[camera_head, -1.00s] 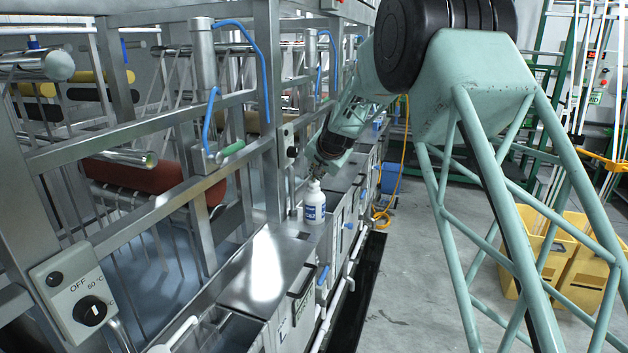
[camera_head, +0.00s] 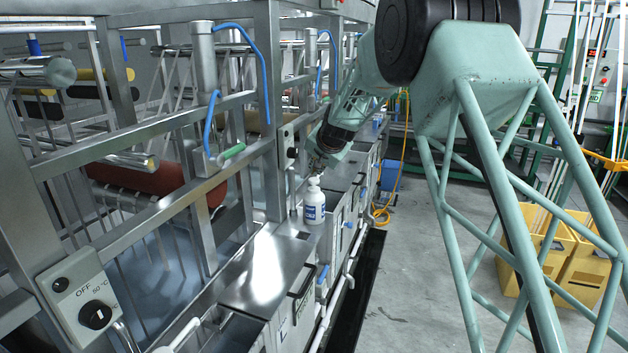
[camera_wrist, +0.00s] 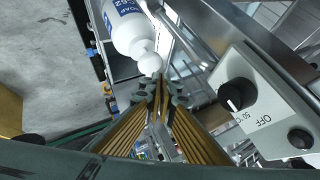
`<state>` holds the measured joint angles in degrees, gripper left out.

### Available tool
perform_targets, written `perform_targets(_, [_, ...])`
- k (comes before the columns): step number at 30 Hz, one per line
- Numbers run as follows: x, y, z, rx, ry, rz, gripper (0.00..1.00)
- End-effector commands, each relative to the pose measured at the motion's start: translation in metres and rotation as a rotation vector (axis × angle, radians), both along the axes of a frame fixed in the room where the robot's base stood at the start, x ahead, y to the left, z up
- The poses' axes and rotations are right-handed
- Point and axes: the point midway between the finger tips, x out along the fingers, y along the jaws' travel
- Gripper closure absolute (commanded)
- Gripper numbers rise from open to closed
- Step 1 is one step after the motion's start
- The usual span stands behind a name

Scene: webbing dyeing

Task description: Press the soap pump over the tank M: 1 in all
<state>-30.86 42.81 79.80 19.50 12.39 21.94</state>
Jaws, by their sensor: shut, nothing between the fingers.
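The soap pump bottle (camera_head: 314,207) is white with a blue label and stands upright on the metal ledge of the tank row. In the wrist view the bottle (camera_wrist: 126,28) shows at the top, with "SOAP" on its label and its white pump head (camera_wrist: 150,64) towards my fingers. My gripper (camera_head: 317,167) is just above the pump head in the head view. In the wrist view my gripper (camera_wrist: 161,88) has its fingers together and empty, close to the pump head. I cannot tell whether they touch. No letter M is readable on a tank.
A control box (camera_wrist: 250,97) with a black knob and "OFF" is close to my gripper on the right of the wrist view. Steel frame posts (camera_head: 272,110) stand left of the bottle. Yellow bins (camera_head: 575,262) stand on the floor at right.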

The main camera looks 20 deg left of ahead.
Motion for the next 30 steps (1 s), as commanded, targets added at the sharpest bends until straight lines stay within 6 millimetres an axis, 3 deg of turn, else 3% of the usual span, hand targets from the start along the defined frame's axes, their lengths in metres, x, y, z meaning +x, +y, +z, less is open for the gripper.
perform_targets(8, [0.0,0.0,0.003,0.0,0.0,0.0,1.0])
perform_targets(30, [0.0,0.0,0.047,0.0,0.0,0.0,1.0])
